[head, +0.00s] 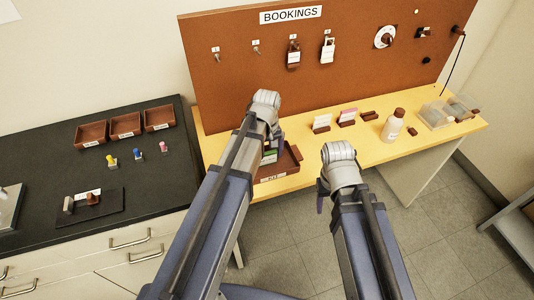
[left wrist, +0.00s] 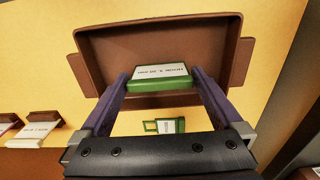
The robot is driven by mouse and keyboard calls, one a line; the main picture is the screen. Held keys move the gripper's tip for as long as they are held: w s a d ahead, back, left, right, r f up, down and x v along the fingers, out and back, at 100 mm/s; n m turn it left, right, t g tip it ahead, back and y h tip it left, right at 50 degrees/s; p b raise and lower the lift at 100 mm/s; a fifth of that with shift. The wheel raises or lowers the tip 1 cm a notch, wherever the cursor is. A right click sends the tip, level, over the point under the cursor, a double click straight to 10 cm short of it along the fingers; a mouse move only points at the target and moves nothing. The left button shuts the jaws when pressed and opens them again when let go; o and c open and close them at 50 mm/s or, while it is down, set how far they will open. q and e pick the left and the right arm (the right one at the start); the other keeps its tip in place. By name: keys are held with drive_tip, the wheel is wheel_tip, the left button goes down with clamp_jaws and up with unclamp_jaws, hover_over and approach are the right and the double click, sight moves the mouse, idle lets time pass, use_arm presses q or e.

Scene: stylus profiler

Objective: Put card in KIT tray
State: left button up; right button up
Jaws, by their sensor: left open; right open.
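The brown KIT tray (head: 291,163) stands on the yellow table; it also shows in the left wrist view (left wrist: 110,48). A green block with a white, printed top (left wrist: 160,76) is in the tray, between the fingertips of my left gripper (left wrist: 160,84). The fingers are open on either side of it; I cannot tell whether they touch it. A smaller green piece with a white label (left wrist: 165,126) lies nearer the wrist. My right gripper (head: 321,198) is over the floor, in front of the table, mostly hidden by its wrist. Which item is the card is unclear.
White and pink cards in brown holders (head: 321,124) (head: 347,117), a bottle (head: 392,126) and clear boxes (head: 437,115) stand right of the tray. The BOOKINGS board (head: 230,95) rises behind. A black bench (head: 50,150) with small trays is at left.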

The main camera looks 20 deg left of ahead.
sight(267, 153)
use_arm(q)
wheel_tip(267, 153, up, 9)
drive_tip(key=p, duration=0.8)
drive_tip(key=shift+r, duration=0.15)
drive_tip(key=s+d+m+y, duration=0.1)
drive_tip(key=s+d+m, duration=0.9)
drive_tip(key=s, duration=0.4)
drive_tip(key=shift+s+d+m, duration=0.15)
drive_tip(key=shift+d+m, duration=0.1)
drive_tip(key=shift+m, duration=0.05)
